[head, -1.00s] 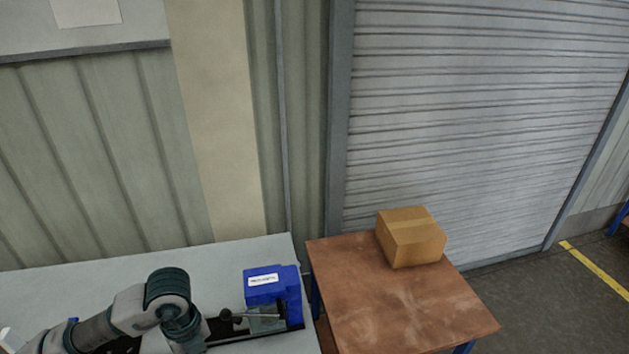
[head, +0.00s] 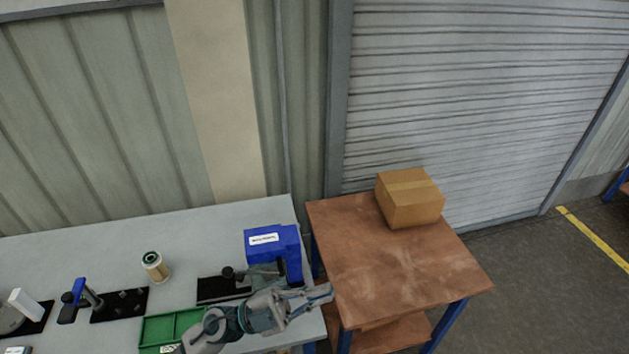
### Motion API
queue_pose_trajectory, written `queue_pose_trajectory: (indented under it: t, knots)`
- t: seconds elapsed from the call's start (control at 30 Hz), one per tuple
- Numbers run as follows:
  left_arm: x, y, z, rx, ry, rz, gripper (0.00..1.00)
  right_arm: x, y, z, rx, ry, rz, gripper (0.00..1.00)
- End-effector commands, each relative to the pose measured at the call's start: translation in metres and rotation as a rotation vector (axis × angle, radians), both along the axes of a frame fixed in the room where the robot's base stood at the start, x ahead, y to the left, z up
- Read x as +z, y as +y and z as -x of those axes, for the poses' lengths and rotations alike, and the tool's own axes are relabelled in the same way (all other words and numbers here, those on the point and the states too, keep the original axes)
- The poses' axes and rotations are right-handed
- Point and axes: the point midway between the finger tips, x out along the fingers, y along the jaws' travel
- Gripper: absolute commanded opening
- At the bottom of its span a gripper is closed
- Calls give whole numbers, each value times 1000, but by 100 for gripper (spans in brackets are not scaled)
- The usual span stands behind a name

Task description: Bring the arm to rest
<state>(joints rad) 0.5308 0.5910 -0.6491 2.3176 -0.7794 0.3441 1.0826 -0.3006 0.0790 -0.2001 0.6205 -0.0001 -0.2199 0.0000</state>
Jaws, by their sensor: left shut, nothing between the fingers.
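My left gripper (head: 318,294) is shut and empty. It points right, at the right end of the grey bench (head: 200,220), in front of the blue device (head: 287,241), and its tips reach the gap beside the brown table. My left arm comes up from the bottom edge over the end of the green tray (head: 168,329). A filter cartridge (head: 155,267) with a dark green top stands on the bench behind the tray. My right gripper is not in view.
Black fixtures (head: 120,304) stand at the left of the bench, one with a blue lever (head: 79,289). A brown table (head: 390,275) with a cardboard box (head: 410,199) is at the right. A roller shutter (head: 470,100) is behind. The bench's back strip is clear.

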Motion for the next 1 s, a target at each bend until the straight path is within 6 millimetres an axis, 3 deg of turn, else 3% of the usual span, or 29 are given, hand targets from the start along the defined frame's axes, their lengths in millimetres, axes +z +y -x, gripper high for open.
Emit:
queue_pose_trajectory:
  t: [0.07, 0.17, 0.27, 0.37, 0.5, 0.6, 0.8, 1.0]
  knots:
    - [-2, 27, -41, 216, 175, 178, 0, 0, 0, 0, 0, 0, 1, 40]
    - [-42, 75, -93, 533, 431, 295, 0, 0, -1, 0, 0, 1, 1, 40]
    - [-109, 120, -121, 804, 685, 293, 0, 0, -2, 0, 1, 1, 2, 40]
    - [-186, 155, -122, 1018, 931, 210, 0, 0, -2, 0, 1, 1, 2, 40]
    - [-290, 190, -85, 1226, 1262, 11, 0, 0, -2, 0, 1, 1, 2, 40]
    - [-346, 205, -44, 1302, 1456, -149, 0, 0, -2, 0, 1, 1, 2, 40]
    - [-414, 217, 36, 1337, 1737, -432, 0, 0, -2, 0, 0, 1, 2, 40]
    - [-449, 220, 112, 1291, 1953, -677, 0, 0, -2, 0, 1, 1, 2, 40]
